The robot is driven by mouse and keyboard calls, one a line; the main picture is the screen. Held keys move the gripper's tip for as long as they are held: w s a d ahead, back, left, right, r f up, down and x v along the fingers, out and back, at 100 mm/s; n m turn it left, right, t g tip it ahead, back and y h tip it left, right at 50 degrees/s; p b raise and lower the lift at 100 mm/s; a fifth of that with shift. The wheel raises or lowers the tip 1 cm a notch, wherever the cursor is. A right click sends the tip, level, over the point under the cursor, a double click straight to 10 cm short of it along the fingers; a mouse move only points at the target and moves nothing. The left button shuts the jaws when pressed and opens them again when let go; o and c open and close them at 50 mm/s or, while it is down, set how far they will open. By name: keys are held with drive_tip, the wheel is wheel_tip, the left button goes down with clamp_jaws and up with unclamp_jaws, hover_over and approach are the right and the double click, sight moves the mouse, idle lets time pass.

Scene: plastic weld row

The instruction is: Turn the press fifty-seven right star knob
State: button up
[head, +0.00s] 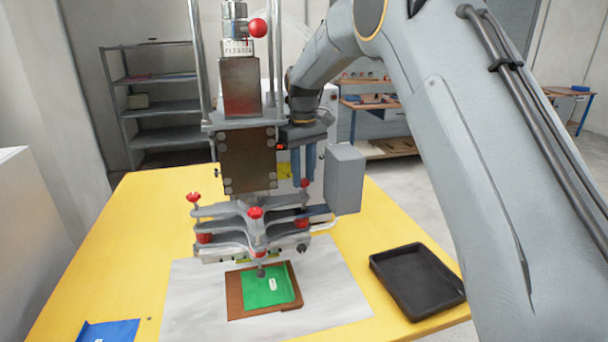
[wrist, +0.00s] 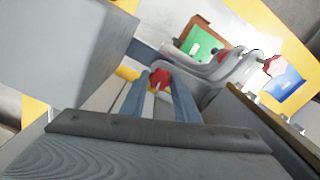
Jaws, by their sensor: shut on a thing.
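The press (head: 248,160) stands on the yellow table, with red star knobs on its grey clamp arms. The right star knob (head: 304,183) is at the right rear of the clamp, and it also shows in the wrist view (wrist: 160,78). My gripper (head: 303,175) comes down over it from above, its blue fingers pointing down. In the wrist view my gripper (wrist: 159,85) has one finger on each side of the red knob, shut on it. The knob's lower part and stem are hidden.
Other red knobs are at the left (head: 193,197) and front (head: 255,212) of the clamp. A grey box (head: 344,180) stands close right of my gripper. A green piece (head: 265,290) lies on a brown plate below. A black tray (head: 418,281) sits at the right.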

drive_tip(key=shift+r+m, duration=0.1)
drive_tip(key=shift+m, duration=0.7)
drive_tip(key=shift+w, duration=0.1)
drive_tip(key=o, duration=1)
